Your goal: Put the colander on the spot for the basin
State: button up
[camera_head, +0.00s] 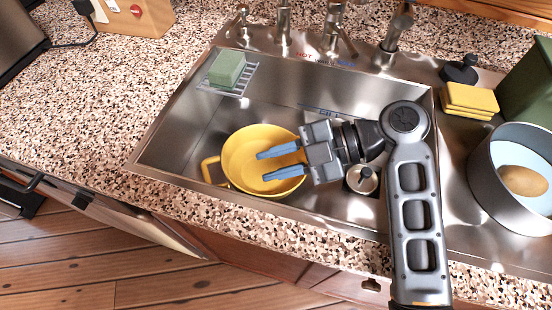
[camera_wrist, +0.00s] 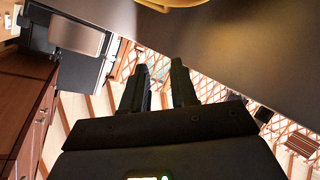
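A yellow round vessel (camera_head: 236,150) with a loop handle at its left stands in the steel sink in the head view. It may be the colander, but I cannot make out holes. My gripper (camera_head: 261,167) points left, its two blue fingers apart over the vessel's opening with nothing visible between them. I cannot tell whether it touches the vessel. In the wrist view my gripper's fingers (camera_wrist: 158,68) are also apart, and a yellow curved edge (camera_wrist: 185,3) shows at the top. No spot for the basin is clearly identifiable; a "FILL" label is partly visible on the sink's back wall.
A green sponge on a wire rack (camera_head: 239,92) sits at the sink's back left. Taps (camera_head: 284,25) line the back. A grey pot (camera_head: 490,185) with a brown item inside, yellow sponges (camera_head: 470,99) and a green box stand right.

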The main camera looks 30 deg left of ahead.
jog(key=shift+o, duration=0.7)
jog(key=shift+f, duration=0.2)
jog(key=shift+r, duration=0.15)
jog(key=r+b+v, duration=0.1)
jog(key=v, duration=1.1)
jog(key=shift+r, duration=0.15)
